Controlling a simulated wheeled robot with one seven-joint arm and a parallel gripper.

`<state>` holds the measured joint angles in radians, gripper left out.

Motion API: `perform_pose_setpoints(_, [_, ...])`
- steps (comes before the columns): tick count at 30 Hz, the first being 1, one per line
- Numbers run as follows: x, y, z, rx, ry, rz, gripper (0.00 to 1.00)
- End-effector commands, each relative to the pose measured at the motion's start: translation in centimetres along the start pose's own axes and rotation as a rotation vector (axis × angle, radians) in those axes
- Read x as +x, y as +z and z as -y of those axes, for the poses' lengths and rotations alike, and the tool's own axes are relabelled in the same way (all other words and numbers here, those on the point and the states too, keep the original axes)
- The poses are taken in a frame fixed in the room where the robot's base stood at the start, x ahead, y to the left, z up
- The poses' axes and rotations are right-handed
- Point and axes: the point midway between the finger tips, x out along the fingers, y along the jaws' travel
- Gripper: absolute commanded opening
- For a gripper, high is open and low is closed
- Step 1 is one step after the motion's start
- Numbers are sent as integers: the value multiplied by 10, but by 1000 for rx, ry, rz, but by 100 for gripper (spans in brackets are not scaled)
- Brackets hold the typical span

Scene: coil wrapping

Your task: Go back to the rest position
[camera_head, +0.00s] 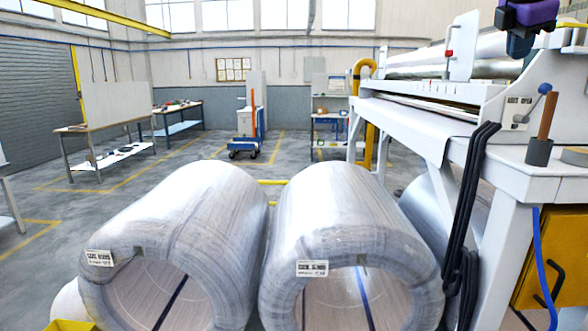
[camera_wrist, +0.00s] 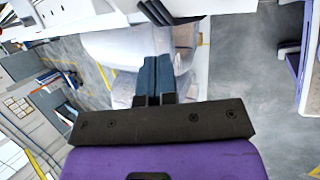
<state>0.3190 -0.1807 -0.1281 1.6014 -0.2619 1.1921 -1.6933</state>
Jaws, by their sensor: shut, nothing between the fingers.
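My gripper (camera_wrist: 153,78) shows in the wrist view with its two dark blue fingers pressed together and nothing between them. It points toward the wrapped coils, which look small and partly hidden behind the fingers there. In the head view a purple and dark part of my arm (camera_head: 527,14) shows at the top right corner, above the white machine. The arm is clear of the coils in the head view.
Two large wrapped coils, a left one (camera_head: 185,215) and a right one (camera_head: 345,200), lie side by side in front. A white machine bench (camera_head: 440,150) with black straps (camera_head: 468,200) stands at the right. A wooden-handled tool (camera_head: 547,115) stands on it. Open floor lies behind the coils.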

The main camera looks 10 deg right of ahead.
Motion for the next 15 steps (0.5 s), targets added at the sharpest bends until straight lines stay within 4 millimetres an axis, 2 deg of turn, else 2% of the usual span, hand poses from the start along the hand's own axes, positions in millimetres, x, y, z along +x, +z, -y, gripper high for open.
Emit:
perform_pose_setpoints(1, [-2, -20, 17, 74, 7, -36, 0])
perform_pose_setpoints(6, [-1, -80, 75, 362, -5, -149, 0])
perform_pose_setpoints(11, [5, -132, 138, 635, -57, -241, 0])
perform_pose_setpoints(15, [14, -170, 199, 874, -130, -301, 0])
